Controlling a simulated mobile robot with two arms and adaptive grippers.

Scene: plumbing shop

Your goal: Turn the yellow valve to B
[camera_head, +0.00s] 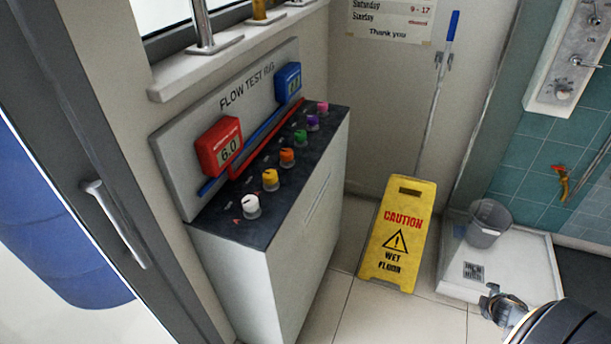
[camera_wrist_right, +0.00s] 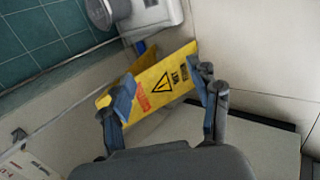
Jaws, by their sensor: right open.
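The yellow valve (camera_head: 270,180) is a small round knob on the dark top of the flow test rig (camera_head: 216,238). It stands between a white knob (camera_head: 251,206) and an orange knob (camera_head: 287,158). Its position marks are too small to read. My right gripper (camera_head: 500,306) shows at the lower right of the head view, well apart from the valve, over the floor side near the shower tray. In the right wrist view its two fingers (camera_wrist_right: 164,98) are spread, with nothing between them but the distant yellow sign. My left gripper is out of view.
A yellow wet-floor sign (camera_head: 396,240) stands right of the rig. A grey bucket (camera_head: 488,224) stands in the white shower tray (camera_head: 522,262). Green, purple and pink knobs continue along the rig. A red display (camera_head: 220,146) reads 6.0; a blue display (camera_head: 288,83) is behind.

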